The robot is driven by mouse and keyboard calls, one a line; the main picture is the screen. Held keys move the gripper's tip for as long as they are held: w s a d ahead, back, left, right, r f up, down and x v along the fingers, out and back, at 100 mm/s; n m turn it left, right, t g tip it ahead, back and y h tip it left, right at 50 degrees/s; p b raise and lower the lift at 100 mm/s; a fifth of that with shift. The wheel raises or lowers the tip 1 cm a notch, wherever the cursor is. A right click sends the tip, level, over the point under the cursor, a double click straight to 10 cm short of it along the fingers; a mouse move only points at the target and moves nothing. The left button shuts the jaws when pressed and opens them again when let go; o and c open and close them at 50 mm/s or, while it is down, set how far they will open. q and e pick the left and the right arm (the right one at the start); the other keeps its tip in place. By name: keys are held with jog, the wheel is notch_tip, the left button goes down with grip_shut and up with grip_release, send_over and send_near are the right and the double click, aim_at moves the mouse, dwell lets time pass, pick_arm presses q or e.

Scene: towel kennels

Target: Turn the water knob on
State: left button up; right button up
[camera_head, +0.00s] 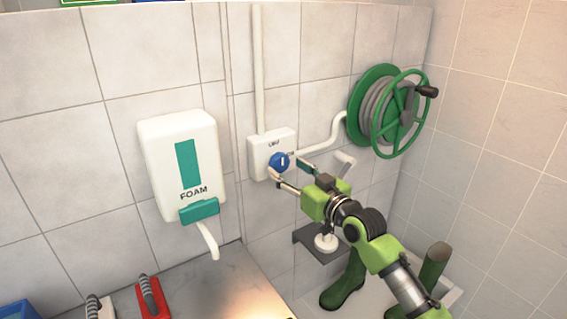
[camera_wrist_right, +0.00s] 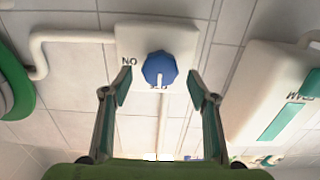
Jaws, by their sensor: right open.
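The blue water knob (camera_head: 279,162) sits on a white wall box (camera_head: 259,148) with dark lettering, in the middle of the head view. In the right wrist view the knob (camera_wrist_right: 159,70) shows a white pointer mark, with "NO" lettering upside-down terms to its left on the box (camera_wrist_right: 190,40). The pointer is toward the lower lettering there, partly hidden by the knob. My right gripper (camera_head: 288,172) is open in front of the knob. In the right wrist view its fingers (camera_wrist_right: 160,86) stand on either side of the knob, apart from it. My left gripper is not in view.
A white foam dispenser (camera_head: 160,150) hangs left of the box. A green hose reel (camera_head: 372,85) is on the wall to the right. White pipes (camera_head: 258,70) run from the box. Green boots (camera_head: 345,285) stand below my right arm, near a dark shelf (camera_head: 310,240).

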aim_at(280, 162)
jog(key=shift+x, duration=1.45)
jog(key=c, duration=1.1)
